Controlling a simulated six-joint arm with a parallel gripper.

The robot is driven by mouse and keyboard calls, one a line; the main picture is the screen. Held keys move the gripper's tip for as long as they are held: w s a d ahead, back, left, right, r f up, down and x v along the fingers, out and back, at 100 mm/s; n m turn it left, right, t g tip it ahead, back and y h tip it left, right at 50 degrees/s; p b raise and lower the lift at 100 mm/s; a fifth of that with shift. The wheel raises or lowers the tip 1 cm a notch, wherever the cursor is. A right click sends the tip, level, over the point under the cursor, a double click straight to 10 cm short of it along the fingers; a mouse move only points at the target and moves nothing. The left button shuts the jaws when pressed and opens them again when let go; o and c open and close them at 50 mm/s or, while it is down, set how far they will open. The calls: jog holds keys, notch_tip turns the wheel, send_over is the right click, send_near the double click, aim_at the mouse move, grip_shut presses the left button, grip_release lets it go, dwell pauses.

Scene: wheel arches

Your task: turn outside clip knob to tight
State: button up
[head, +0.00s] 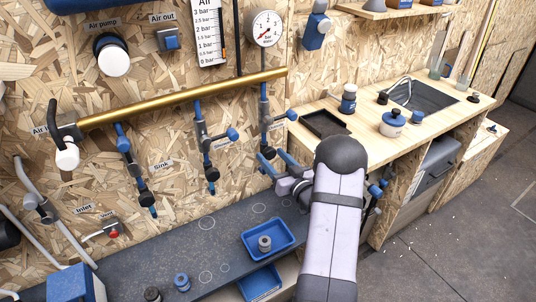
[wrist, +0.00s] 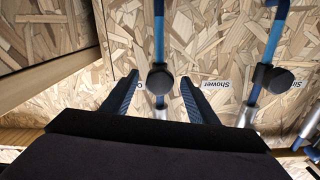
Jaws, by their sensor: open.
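The outside branch (head: 264,105) is the rightmost blue and grey pipe hanging from the brass pipe on the wall in the head view. Its dark clip knob (head: 268,152) is low on it, partly covered by my gripper (head: 277,162). In the wrist view the round black knob (wrist: 160,78) sits between the two blue fingers of my gripper (wrist: 161,92). The fingers are apart, one on each side, with a gap visible to the knob. The outside label is not readable, and I cannot tell whether the knob is tight or loose.
The shower branch (head: 208,150) hangs close by; its black knob (wrist: 277,80) shows right of my gripper in the wrist view. A wooden counter (head: 375,140) stands close on the right. The dark bench (head: 175,255) below holds a blue tray (head: 248,244).

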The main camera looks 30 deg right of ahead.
aim_at(271, 155)
jog(key=shift+s, duration=1)
jog(key=s+n, duration=0.1)
jog(key=n, duration=0.1)
jog(key=s+n, duration=0.1)
jog(key=n, duration=0.2)
jog(key=shift+r, duration=0.1)
jog(key=shift+w+p, duration=0.75)
jog(key=shift+w, duration=2.9)
jog(key=c, duration=1)
